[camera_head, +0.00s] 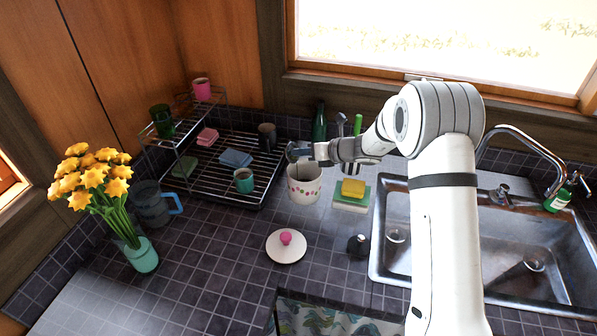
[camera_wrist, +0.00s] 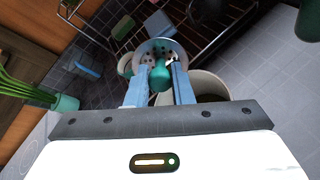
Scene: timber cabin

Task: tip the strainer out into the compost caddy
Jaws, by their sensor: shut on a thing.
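The strainer (camera_wrist: 150,48) is a round, perforated metal disc with a green knob, seen in the wrist view. My gripper (camera_wrist: 163,82) is shut on its knob. In the head view my gripper (camera_head: 303,151) points left, just above the compost caddy, and the strainer is small and hard to make out at its tip. The compost caddy (camera_head: 304,190) is a white pot with coloured dots. It stands open on the counter, and its rim also shows in the wrist view (camera_wrist: 218,86), right of and below the strainer. Whether anything is in the strainer I cannot tell.
The caddy's lid (camera_head: 287,250), with a pink knob, lies on the counter in front. A dish rack (camera_head: 222,178) with mugs and cloths stands close at left. A yellow sponge (camera_head: 353,188) and the sink (camera_head: 385,270) are at right. A flower vase (camera_head: 142,257) stands at far left.

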